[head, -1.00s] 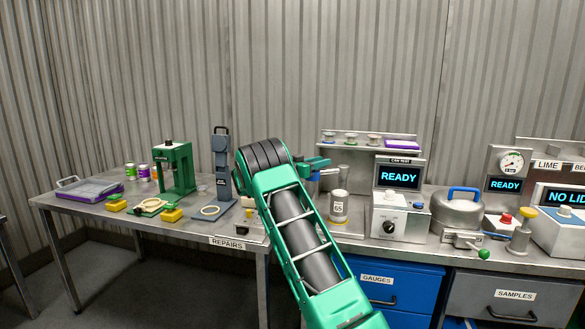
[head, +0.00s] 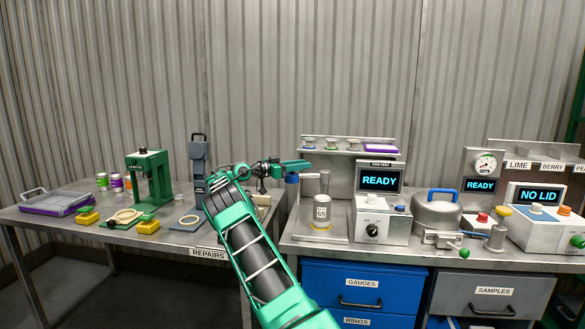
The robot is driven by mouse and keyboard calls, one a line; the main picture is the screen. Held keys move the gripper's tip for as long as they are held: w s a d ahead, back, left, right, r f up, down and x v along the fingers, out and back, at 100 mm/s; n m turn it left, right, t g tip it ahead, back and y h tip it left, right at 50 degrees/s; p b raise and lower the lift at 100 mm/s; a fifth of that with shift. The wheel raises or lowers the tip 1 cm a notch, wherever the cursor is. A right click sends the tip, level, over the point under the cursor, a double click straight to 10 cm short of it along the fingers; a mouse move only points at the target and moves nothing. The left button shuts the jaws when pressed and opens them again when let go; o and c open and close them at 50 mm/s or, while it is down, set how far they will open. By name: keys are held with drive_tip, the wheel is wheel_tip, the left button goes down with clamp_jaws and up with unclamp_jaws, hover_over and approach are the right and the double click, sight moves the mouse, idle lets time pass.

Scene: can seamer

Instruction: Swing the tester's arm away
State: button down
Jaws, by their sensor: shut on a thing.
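The can tester (head: 381,215) stands right of centre in the head view, with a screen reading READY. On the plate to its left is a can marked 65 (head: 321,212). Behind the can rises a metal post, and the tester's arm (head: 311,176) reaches left from it to a blue knob (head: 292,178). My gripper (head: 300,166) is at that knob from above and behind, its green fingers pointing right. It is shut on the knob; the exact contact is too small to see. The arm points left, with its knob beyond the can's left side.
A shelf with several small parts and a purple item (head: 381,148) stands behind. The lidded pot (head: 437,212) and other READY and NO LID machines are to the right. The repairs bench (head: 150,238) with a green press (head: 148,178) is at left, beyond my arm.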

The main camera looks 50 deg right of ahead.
drive_tip(key=shift+w, duration=0.4)
drive_tip(key=c, duration=1.4)
unclamp_jaws()
drive_tip(key=shift+w+f, duration=0.1)
drive_tip(key=shift+w, duration=0.1)
drive_tip(key=shift+s+a, duration=0.1)
drive_tip(key=v, duration=1.1)
drive_tip(key=shift+w, duration=0.35)
